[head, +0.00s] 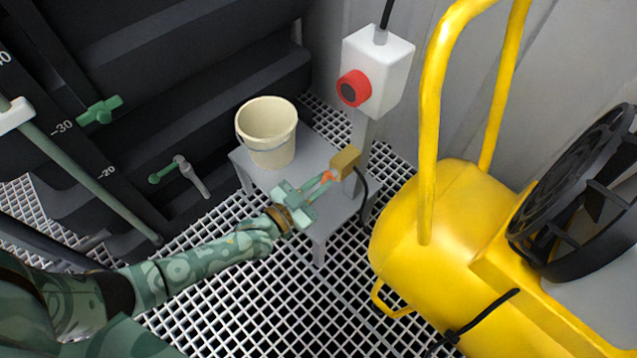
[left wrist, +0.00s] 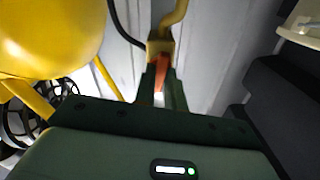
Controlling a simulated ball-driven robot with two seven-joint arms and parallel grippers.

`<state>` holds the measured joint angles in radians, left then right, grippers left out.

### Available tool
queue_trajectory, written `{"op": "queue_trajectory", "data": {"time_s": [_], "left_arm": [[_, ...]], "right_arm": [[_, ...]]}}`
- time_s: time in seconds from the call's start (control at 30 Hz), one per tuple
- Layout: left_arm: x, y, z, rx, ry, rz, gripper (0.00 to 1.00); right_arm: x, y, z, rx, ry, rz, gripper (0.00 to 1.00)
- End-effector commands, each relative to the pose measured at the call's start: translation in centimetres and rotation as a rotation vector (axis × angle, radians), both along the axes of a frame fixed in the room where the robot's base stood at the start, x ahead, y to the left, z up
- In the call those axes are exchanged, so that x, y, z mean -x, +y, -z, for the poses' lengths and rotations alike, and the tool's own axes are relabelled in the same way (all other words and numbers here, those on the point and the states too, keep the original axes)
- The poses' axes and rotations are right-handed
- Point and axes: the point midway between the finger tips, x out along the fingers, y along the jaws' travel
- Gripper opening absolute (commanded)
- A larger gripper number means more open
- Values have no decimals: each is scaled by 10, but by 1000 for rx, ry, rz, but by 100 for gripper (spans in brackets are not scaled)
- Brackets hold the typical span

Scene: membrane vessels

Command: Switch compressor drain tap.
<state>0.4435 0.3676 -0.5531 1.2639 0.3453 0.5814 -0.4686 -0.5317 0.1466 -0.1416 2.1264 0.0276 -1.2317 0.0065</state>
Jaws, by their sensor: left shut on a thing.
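The drain tap shows as a small brass block (head: 345,161) with an orange-red handle (head: 328,177), just above the grey stand and below the red-knobbed box. My left gripper (head: 322,183) reaches in from the lower left, and its fingers are shut on the orange-red handle. In the left wrist view the handle (left wrist: 162,73) sits between the two dark fingers, with the brass block (left wrist: 160,47) and a curved brass pipe (left wrist: 175,17) beyond it. The yellow compressor (head: 455,215) stands to the right of the tap. My right gripper is not in view.
A cream bucket (head: 267,135) stands on the grey stand (head: 312,150), left of the tap. A white box with a red knob (head: 354,88) is on a post behind. The compressor's yellow handle frame (head: 432,130) rises at right. Dark ribbed tank with green taps (head: 100,110) is at left.

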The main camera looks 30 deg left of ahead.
Motion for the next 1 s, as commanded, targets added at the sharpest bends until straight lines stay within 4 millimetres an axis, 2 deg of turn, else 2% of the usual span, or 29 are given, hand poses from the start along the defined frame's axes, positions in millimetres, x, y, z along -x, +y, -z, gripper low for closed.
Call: {"op": "queue_trajectory", "data": {"time_s": [0.37,0.7,1.0], "left_arm": [[0,0,-1,-181,-65,-1,0],[1,0,1,-481,-172,0,0],[1,0,2,-749,-269,1,0]], "right_arm": [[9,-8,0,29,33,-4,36],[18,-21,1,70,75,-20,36],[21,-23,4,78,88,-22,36]]}}
